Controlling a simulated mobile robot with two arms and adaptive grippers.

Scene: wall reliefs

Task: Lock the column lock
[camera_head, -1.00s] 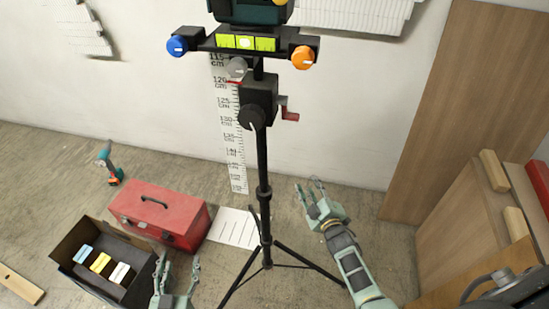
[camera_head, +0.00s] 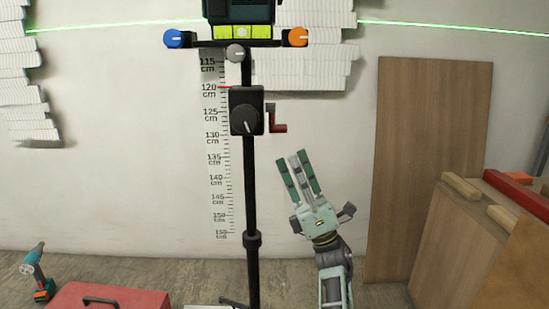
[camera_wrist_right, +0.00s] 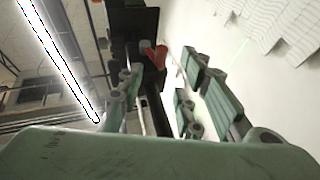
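The black tripod column (camera_head: 250,190) stands upright before the wall. A black housing on it carries a large black knob (camera_head: 245,119) with a white mark and, on its right, a red crank (camera_head: 278,126). A smaller grey knob (camera_head: 235,53) sits higher, under the head. I cannot tell for certain which knob is the column lock. My right gripper (camera_head: 298,160) points up, below and right of the crank, apart from it. In the right wrist view its fingers (camera_wrist_right: 165,90) are spread and empty, with the red crank (camera_wrist_right: 155,55) beyond them. My left gripper is out of view.
A blue knob (camera_head: 173,39) and an orange knob (camera_head: 295,37) flank the yellow-green level vials (camera_head: 243,32). A centimetre scale (camera_head: 215,150) is on the wall behind. A red toolbox (camera_head: 110,297) and a drill (camera_head: 36,273) are at lower left. Wooden boards (camera_head: 425,170) stand at right.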

